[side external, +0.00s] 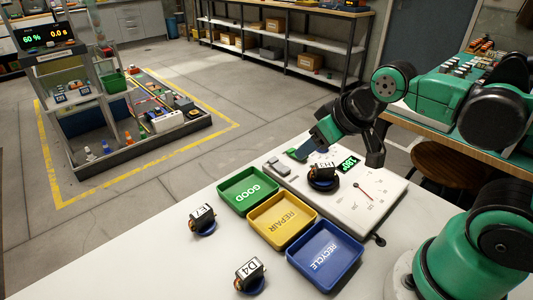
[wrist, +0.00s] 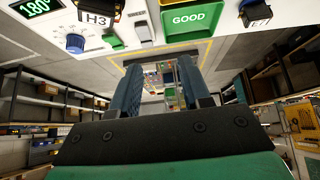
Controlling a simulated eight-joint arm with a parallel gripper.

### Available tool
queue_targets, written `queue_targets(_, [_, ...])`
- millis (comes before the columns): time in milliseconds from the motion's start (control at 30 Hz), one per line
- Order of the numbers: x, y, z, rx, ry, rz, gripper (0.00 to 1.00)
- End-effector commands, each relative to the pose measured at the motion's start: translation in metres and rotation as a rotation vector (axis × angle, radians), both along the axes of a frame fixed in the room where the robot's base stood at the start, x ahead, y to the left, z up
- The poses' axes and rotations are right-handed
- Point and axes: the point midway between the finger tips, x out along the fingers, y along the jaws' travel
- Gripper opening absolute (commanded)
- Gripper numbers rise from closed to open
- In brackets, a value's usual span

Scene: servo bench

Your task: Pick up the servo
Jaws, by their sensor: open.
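Three dark servos with white labels are in the side view. Servo H3 (side external: 323,174) sits on the white test board (side external: 372,205). Servo E7 (side external: 203,217) stands on the white table left of the trays, and servo D4 (side external: 249,272) stands near the front. My gripper (side external: 312,140) is above the far part of the test board, behind H3 and apart from it. In the wrist view its two blue fingers (wrist: 160,78) are spread with nothing between them. H3 (wrist: 97,16) and E7 (wrist: 258,12) show at that view's top edge, partly cut off.
Green GOOD (side external: 224,203), yellow REPAIR (side external: 258,229) and blue RECYCLE (side external: 298,264) trays stand empty in a row between the loose servos and the test board. A display reading 180° (side external: 349,165) is beside H3. The table's left front is clear.

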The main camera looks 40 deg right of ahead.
Motion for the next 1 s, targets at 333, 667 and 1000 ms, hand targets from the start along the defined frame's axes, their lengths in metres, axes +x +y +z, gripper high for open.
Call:
queue_targets(333, [0.005, -0.052, -0.024, -0.11, 0.242, 0.456, 0.42])
queue_targets(667, [0.002, -0.085, -0.045, -0.095, 0.211, 0.911, 0.42])
queue_targets(1000, [0.008, -0.076, -0.073, -0.098, 0.203, 0.941, 0.42])
